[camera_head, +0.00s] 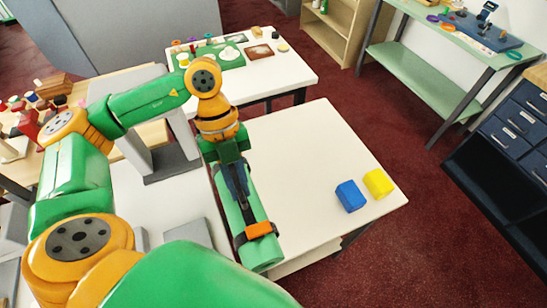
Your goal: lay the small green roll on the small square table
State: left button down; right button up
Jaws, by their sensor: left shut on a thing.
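My left gripper (252,235) points down toward the near side of a white square table (310,145). It is shut on a small light-green roll (261,258), a smooth cylinder that runs along the gripper. The gripper covers part of the roll. The roll appears over the table's left front edge; I cannot tell whether it touches the top. My right gripper is not in view.
A blue cube (350,196) and a yellow cube (378,183) sit near the white table's right corner. The middle and back of its top are clear. Another white table (285,75) with a green mat stands behind. Dark drawers (515,130) stand at the right.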

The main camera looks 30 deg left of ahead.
aim_at(254, 183)
pick_arm(q)
jog(key=w+f, duration=0.1)
jog(key=w+b, duration=0.1)
jog(key=w, duration=0.1)
jog(key=w+f, duration=0.1)
jog(key=shift+w+f+b, duration=0.35)
jog(key=shift+b, duration=0.05)
jog(key=w+f+b, duration=0.5)
jog(key=f+b, duration=0.3)
jog(key=b, duration=0.1)
jog(key=shift+a+f, duration=0.25)
jog(key=shift+a, duration=0.05)
jog(key=c, duration=0.9)
grip_release()
jog(key=shift+f, duration=0.1)
jog(key=shift+o, duration=0.2)
